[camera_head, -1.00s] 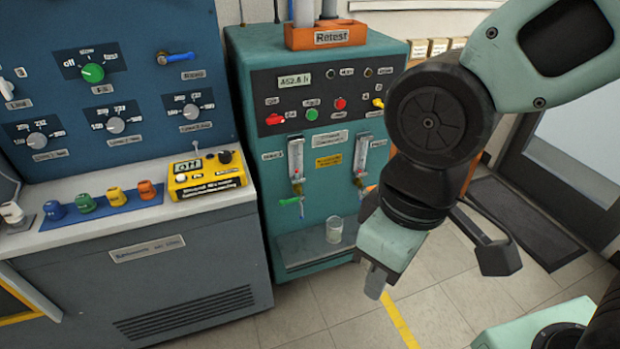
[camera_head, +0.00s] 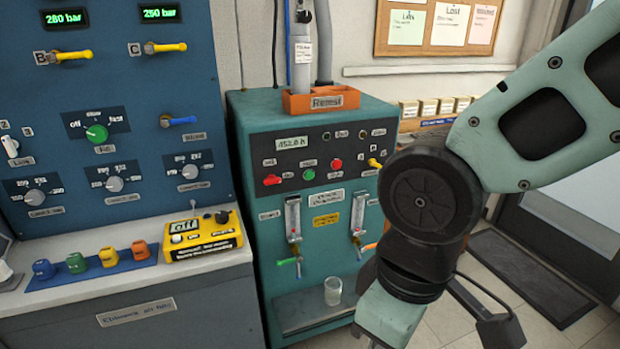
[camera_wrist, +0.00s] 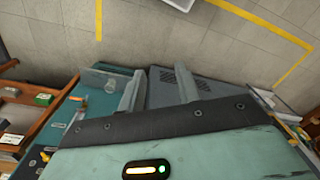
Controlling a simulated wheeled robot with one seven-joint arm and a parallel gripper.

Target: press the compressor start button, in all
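The teal compressor cabinet (camera_head: 278,130) stands in the middle of the head view. Its dark panel has a display reading about 452 h, a green button (camera_head: 308,174), a red button (camera_head: 336,164) and a larger red control (camera_head: 272,180). Their small labels are unreadable. My gripper (camera_wrist: 160,88) points downward in the wrist view, with its two fingers apart and nothing between them. In the head view my arm hangs right of the panel, apart from the buttons, and the fingertips are cut off at the bottom edge.
Left stands a blue test bench (camera_head: 110,100) with knobs and levers. A yellow box (camera_head: 200,237) reading "off" sits on its ledge beside colored fittings on a blue strip (camera_head: 95,267). A glass (camera_head: 333,291) stands on the cabinet's lower shelf. An orange tray (camera_head: 320,101) sits on top.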

